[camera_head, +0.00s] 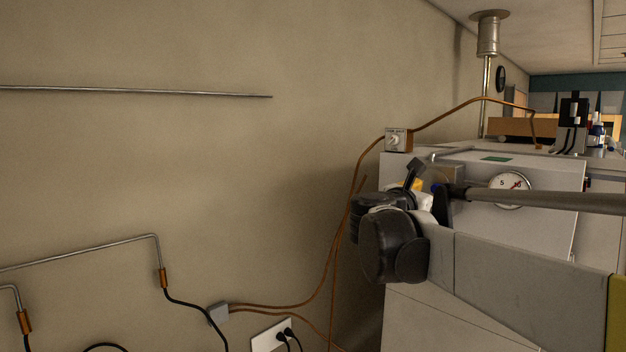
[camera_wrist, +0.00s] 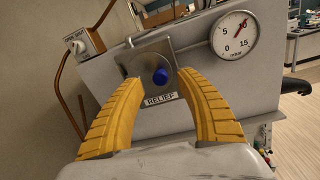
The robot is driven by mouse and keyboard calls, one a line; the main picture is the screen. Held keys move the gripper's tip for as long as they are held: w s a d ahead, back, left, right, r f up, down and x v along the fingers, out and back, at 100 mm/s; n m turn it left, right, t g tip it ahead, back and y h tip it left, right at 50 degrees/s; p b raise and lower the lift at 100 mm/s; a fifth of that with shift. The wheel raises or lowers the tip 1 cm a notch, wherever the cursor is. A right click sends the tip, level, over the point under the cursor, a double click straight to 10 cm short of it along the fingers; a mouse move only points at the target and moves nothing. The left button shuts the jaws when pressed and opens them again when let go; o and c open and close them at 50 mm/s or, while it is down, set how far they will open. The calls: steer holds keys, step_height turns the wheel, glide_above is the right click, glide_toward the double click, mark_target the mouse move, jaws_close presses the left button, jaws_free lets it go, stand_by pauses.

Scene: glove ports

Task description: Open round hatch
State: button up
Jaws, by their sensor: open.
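I cannot make out a round hatch in either view. In the wrist view, my gripper (camera_wrist: 160,84) is open, with two curved yellow fingers. Between its fingertips in the picture is a blue knob (camera_wrist: 160,76) on a square grey metal plate (camera_wrist: 150,60). A label reading RELIEF (camera_wrist: 161,99) sits below the knob. No contact between fingers and knob can be made out. In the head view, my gripper (camera_head: 416,184) is at the near upper left corner of the white-grey cabinet (camera_head: 545,225), largely hidden by my own arm.
A round pressure gauge (camera_wrist: 234,36) is right of the plate; it also shows in the head view (camera_head: 509,190). The bare wall (camera_head: 180,170) is close on the left.

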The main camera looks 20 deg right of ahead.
mark_target(429, 186)
steer(key=shift+x, duration=1.4)
jaws_close()
steer(key=shift+a, duration=0.1)
